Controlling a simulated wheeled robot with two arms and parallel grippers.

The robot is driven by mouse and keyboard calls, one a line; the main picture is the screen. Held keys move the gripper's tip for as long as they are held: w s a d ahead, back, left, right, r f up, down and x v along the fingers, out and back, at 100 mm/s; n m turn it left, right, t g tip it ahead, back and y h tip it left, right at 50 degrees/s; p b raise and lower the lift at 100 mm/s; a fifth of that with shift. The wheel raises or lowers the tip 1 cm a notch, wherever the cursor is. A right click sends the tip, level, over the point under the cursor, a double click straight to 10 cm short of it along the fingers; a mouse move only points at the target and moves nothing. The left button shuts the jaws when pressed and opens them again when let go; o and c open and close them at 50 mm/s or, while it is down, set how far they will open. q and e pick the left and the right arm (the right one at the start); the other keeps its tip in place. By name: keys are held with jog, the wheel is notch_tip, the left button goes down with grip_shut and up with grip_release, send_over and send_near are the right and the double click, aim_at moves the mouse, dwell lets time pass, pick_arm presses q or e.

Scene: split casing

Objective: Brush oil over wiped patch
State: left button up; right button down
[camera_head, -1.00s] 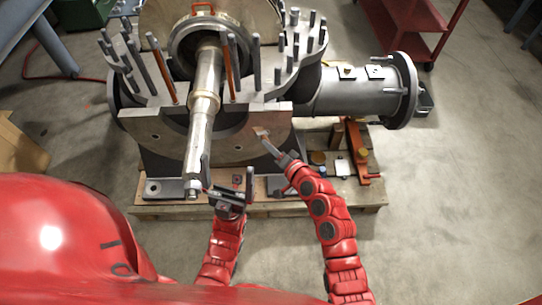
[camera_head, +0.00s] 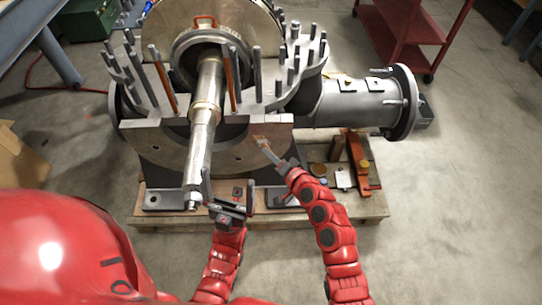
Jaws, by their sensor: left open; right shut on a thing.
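The grey split casing (camera_head: 233,155) stands on a wooden pallet, with its flat front face towards me. My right gripper (camera_head: 284,163) is shut on a small brush (camera_head: 264,145) in front of the right part of that face. The tan brush tip is at or very near the face; I cannot tell whether it touches. The wiped patch and any oil film are too small to make out around the tip. My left gripper (camera_head: 228,207) is open and empty, low in front of the casing, just right of the shaft's near end.
A long metal shaft (camera_head: 207,110) sticks out of the casing towards me. Upright studs (camera_head: 257,78) line the casing's top. An orange bracket (camera_head: 359,160) and small parts lie on the pallet (camera_head: 370,208) at right. Bare floor lies further right.

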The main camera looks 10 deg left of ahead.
jog(key=shift+w, duration=0.1)
jog(key=shift+w+d+f+b, duration=0.1)
jog(key=shift+d+b, duration=0.35)
jog(key=shift+w+d, duration=0.1)
jog(key=shift+d, duration=0.35)
